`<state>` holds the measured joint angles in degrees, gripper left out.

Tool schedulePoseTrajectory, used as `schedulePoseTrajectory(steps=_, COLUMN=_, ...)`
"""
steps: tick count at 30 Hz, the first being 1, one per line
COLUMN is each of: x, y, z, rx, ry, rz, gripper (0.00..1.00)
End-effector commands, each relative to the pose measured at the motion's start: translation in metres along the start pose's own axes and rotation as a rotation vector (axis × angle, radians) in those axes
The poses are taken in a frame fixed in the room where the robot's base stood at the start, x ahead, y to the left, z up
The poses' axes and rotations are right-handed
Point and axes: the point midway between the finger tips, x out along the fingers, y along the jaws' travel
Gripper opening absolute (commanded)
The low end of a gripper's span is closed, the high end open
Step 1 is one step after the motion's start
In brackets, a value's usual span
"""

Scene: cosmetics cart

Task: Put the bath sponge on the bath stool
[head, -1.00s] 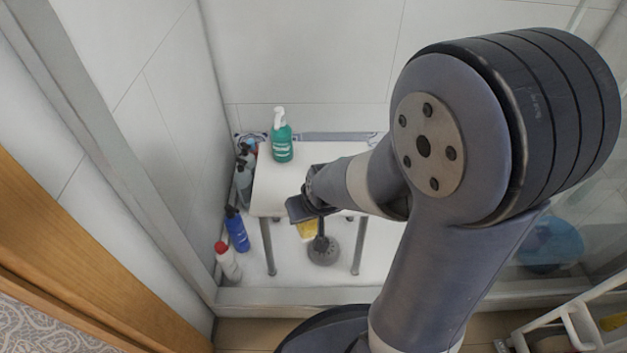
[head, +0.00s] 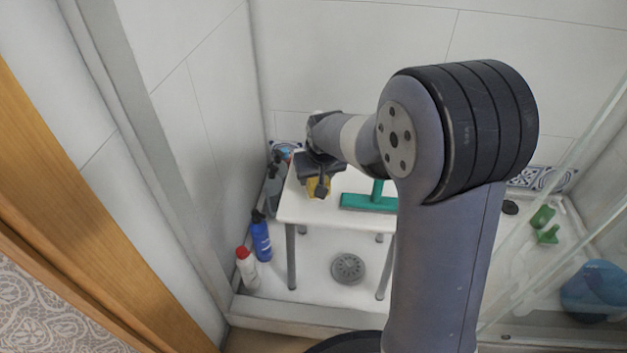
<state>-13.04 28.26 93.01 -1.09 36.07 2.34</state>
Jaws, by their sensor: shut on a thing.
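The bath stool (head: 300,208) is a white-topped stool with grey legs, standing in the shower at the left of centre. My gripper (head: 320,185) is over the back left part of its top. It is shut on the yellow bath sponge (head: 313,188), which shows partly between the dark fingers. I cannot tell whether the sponge touches the stool top. The green bottle with a white pump is mostly hidden behind my gripper.
A green squeegee (head: 366,203) lies on the stool's right part. A blue bottle (head: 261,237) and a white bottle with a red cap (head: 246,267) stand left of the stool. A drain (head: 348,268) lies below. Glass and a blue basin (head: 597,290) are at right.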

Motion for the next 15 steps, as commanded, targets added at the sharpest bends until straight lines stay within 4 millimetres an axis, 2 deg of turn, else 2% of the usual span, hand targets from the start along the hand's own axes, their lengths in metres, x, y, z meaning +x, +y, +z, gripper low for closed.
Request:
schedulePoseTrajectory(steps=3, x=0.008, y=0.000, z=-0.015, rx=0.000, ry=0.001, rz=0.000, gripper=0.31)
schedulePoseTrajectory(steps=12, x=0.014, y=0.000, z=-0.031, rx=0.000, ry=0.000, rz=0.000, gripper=0.31)
schedulePoseTrajectory(steps=15, x=0.033, y=0.000, z=-0.022, rx=0.000, ry=-0.003, rz=0.000, gripper=0.31)
